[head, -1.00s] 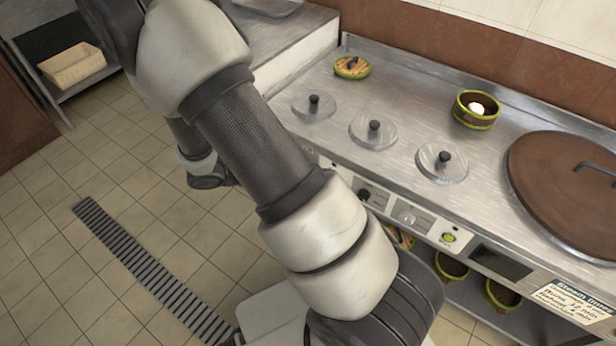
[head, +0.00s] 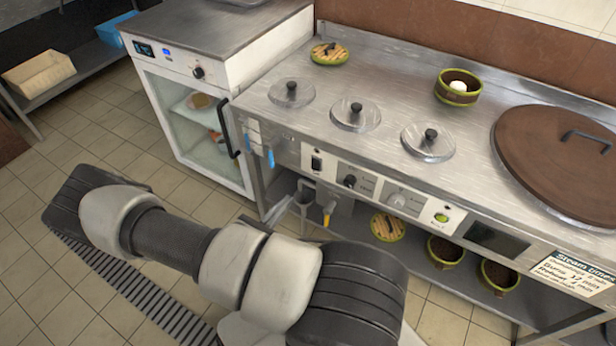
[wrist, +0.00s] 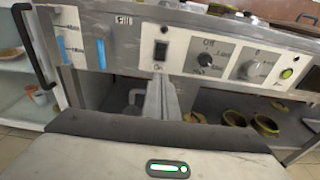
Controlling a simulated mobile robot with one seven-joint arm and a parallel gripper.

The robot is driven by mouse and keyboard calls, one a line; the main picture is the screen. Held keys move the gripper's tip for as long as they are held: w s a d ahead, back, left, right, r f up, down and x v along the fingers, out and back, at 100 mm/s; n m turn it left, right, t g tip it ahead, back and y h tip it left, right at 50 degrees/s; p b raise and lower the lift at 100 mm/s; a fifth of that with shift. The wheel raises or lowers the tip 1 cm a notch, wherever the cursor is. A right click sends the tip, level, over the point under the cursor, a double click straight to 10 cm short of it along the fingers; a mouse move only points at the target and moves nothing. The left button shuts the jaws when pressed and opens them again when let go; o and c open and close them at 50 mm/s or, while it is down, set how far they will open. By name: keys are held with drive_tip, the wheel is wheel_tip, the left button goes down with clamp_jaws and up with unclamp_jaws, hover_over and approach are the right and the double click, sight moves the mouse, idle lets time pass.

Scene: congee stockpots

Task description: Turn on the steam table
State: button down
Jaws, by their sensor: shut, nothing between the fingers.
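The steam table (head: 390,150) is a long steel counter with lids on top and a control panel along its front. A black rocker switch (head: 316,163) is at the panel's left end. The wrist view shows this switch (wrist: 161,50) with "On" printed below it; I cannot tell which way it is set. To its right are a black knob (wrist: 205,59) marked "Off", a silver knob (wrist: 249,70) and a green button (wrist: 287,73). My gripper (wrist: 162,88) is shut and empty, its fingers just below the switch in the wrist view. Contact is not visible.
A white glass-door cabinet (head: 175,63) with a black handle stands left of the table. Blue gauges (wrist: 101,52) sit left of the switch. A lower shelf (head: 415,258) holds bamboo pots. A yellow-handled valve (head: 328,213) hangs under the panel. Tiled floor is open at left.

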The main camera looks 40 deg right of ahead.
sight(314, 170)
drive_tip(key=shift+d, duration=0.1)
drive_tip(key=b+x, duration=0.2)
drive_tip(key=x, duration=1.2)
drive_tip(key=shift+b, duration=0.4)
drive_tip(key=shift+d, duration=0.15)
drive_tip(key=shift+a+f, duration=0.15)
drive_tip(key=shift+a, duration=0.35)
drive_tip(key=f+p+v, duration=0.1)
drive_tip(key=f+v, duration=0.2)
drive_tip(key=v, duration=0.9)
drive_tip(key=shift+s+a, duration=0.35)
drive_tip(key=shift+a, duration=0.15)
